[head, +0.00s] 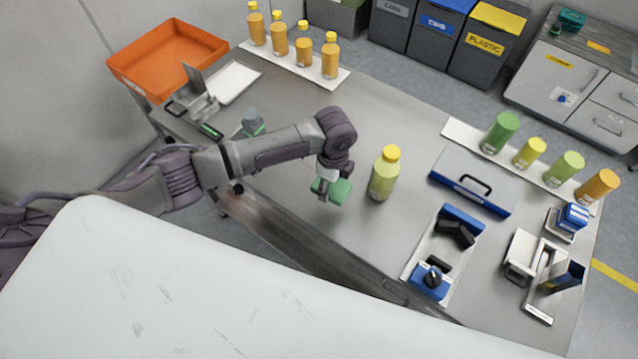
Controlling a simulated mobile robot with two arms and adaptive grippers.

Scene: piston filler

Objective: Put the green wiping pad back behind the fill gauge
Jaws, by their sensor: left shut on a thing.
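My left gripper (329,184) is over the middle of the steel table, shut on the green wiping pad (341,191). The pad shows at both sides of the fingers; I cannot tell its exact height above the table. A tall yellow-green bottle (384,176) with a yellow cap stands upright just right of the pad, apart from it. I cannot tell for certain which device is the fill gauge. A white-and-grey device (521,253) with a dark blue plate stands at the front right. A grey metal fixture (195,95) stands at the back left. My right gripper is not in view.
A grey-blue case (474,182) and a blue-and-white fixture (432,279) occupy the right half. Bottles stand on white strips at the back left (343,75) and right (459,131). A small grey-green object (252,122) stands behind my left arm. The middle back is clear.

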